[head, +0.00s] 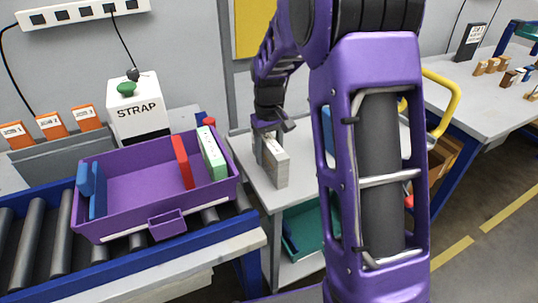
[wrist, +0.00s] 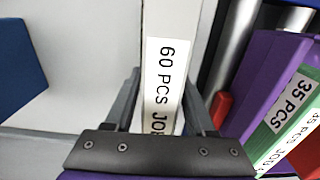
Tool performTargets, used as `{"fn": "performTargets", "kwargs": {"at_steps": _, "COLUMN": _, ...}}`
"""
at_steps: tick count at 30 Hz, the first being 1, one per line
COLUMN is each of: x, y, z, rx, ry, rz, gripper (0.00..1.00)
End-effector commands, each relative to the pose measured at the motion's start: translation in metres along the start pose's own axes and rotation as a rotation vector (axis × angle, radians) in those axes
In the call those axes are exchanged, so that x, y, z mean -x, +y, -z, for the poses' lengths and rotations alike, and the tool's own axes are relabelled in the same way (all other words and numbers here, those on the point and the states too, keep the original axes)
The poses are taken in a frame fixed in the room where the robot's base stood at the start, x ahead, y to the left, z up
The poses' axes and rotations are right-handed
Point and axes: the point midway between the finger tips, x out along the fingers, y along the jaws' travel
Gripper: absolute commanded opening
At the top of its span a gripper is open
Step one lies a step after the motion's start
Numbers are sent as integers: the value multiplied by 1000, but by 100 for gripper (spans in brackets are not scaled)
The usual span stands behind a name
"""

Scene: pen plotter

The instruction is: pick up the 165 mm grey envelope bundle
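The grey envelope bundle (head: 276,166) stands upright on the light grey side table (head: 248,175) in the head view. My gripper (head: 268,128) is at its top, pointing down. In the wrist view the bundle (wrist: 166,80) lies between the two fingers of my gripper (wrist: 163,85), with a white label reading "60 PCS JO", the rest hidden by the gripper. One finger is on each side, very close to the bundle. Whether both fingers press on it cannot be told. No lift off the table shows.
A purple tote (head: 130,190) with red, green and blue bundles stands on the roller conveyor (head: 40,235) at left. A white STRAP box (head: 136,108) is behind it. A teal bin (head: 302,235) is below the table. My arm hides part of the right side.

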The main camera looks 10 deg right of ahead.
Motion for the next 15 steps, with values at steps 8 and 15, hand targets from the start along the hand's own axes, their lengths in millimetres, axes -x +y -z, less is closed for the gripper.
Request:
{"fn": "performTargets", "kwargs": {"at_steps": 8, "x": 0, "y": 0, "z": 0, "rx": 0, "ry": 0, "rz": 0, "gripper": 3}}
{"fn": "performTargets", "kwargs": {"at_steps": 15, "x": 1, "y": 0, "z": 0, "rx": 0, "ry": 1, "rz": 0, "gripper": 0}}
